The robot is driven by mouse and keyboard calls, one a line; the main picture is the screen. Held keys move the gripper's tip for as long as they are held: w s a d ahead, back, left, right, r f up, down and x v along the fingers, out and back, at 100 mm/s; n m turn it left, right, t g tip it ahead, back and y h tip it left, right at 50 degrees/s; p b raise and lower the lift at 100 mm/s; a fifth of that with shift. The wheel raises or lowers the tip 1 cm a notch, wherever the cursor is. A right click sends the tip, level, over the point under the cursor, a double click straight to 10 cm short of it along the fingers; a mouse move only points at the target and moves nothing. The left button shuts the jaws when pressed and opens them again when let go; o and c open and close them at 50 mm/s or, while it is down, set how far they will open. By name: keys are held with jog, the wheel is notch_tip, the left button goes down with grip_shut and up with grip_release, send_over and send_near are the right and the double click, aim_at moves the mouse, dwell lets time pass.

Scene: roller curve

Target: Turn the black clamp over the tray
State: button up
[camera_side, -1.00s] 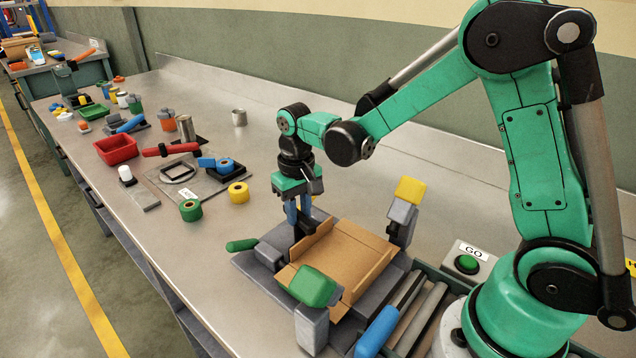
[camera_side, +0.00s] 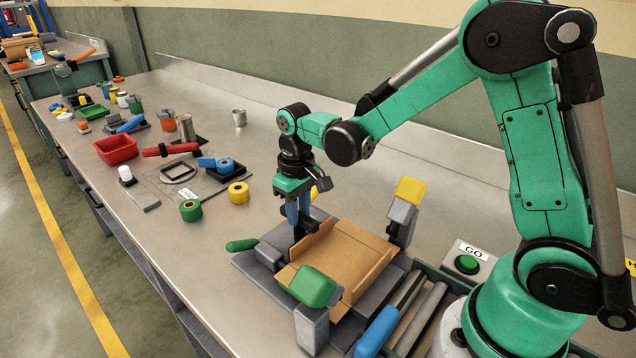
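The brown cardboard tray (camera_side: 345,254) lies open in a grey fixture on the bench, with its flaps and low walls standing. My gripper (camera_side: 298,222) points down at the tray's back left edge. Its blue fingers reach down to the small black clamp (camera_side: 301,232), which stands at that edge beside the tray wall. The fingers are close together at the clamp and hide part of it. I cannot tell whether they close on it.
Around the tray stand a green-handled clamp (camera_side: 315,287), a yellow-topped grey post (camera_side: 405,206), a green handle (camera_side: 242,245) and a blue handle (camera_side: 377,331). A green GO button (camera_side: 467,264) is at right. Tape rolls and a red bin (camera_side: 116,149) lie farther left.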

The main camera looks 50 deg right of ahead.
jog(key=o, duration=0.4)
jog(key=shift+r, duration=2.8)
